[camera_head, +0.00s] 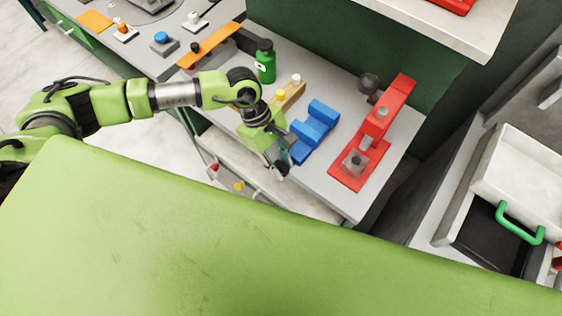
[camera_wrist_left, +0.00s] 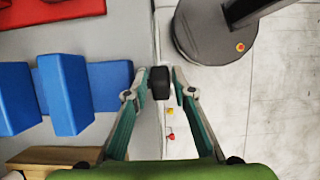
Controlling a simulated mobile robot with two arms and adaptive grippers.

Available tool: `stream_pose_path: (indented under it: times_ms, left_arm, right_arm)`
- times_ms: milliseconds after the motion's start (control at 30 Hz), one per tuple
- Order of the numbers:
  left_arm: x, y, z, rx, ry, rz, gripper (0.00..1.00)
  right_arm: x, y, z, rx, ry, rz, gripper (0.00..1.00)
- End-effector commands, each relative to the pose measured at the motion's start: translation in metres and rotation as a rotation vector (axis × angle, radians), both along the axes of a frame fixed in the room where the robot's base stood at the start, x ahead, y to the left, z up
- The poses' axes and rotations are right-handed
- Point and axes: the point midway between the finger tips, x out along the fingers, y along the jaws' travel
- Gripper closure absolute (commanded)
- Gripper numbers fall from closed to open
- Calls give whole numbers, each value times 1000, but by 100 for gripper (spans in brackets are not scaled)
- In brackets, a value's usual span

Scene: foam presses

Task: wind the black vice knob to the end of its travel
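The blue vice (camera_head: 316,128) sits on the grey bench top, and its blue blocks (camera_wrist_left: 68,95) show at the left of the left wrist view. The black vice knob (camera_wrist_left: 160,82) shows at the bench's edge in that view, between the fingertips of my left gripper (camera_wrist_left: 161,88). The fingers are spread, with a narrow gap seen on the knob's right side; contact on the left is unclear. My right gripper is in neither view.
A red press (camera_head: 373,135) stands right of the vice. A wooden block (camera_head: 292,95) with yellow and white pieces and a green bottle (camera_head: 265,62) stand behind the gripper. An open drawer with a green handle (camera_head: 520,224) is at the far right.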

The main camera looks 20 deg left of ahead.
Motion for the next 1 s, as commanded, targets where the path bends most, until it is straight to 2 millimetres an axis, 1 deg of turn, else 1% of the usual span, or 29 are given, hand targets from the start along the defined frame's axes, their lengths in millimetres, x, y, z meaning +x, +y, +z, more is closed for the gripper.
stream_pose_path:
  times_ms: [67, 100, 167, 200, 367, 467, 567, 700, 800, 1000]
  left_arm:
    - [0, 0, 0, 0, 0, 0, 76]
    - [0, 0, 0, 0, 0, 0, 79]
    - [0, 0, 0, 0, 0, 0, 95]
    - [0, 0, 0, 0, 0, 0, 100]
    - [0, 0, 0, 3, -1, 0, 100]
    - [-1, -2, 0, 35, -12, -6, 100]
    - [-2, -5, -1, 110, -41, -10, 100]
    - [-2, -8, -4, 241, -91, -10, 100]
    - [-2, -8, -4, 307, -113, -7, 100]
    - [-3, -7, -1, 351, -129, 0, 100]
  right_arm:
    - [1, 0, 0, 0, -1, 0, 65]
    - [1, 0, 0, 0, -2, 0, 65]
    - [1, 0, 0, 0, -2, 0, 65]
    - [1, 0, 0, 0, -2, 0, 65]
    - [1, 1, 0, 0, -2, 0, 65]
    - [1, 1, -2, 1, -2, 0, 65]
    - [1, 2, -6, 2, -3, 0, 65]
    - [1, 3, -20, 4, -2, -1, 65]
    - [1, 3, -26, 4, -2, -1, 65]
    - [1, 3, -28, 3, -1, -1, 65]
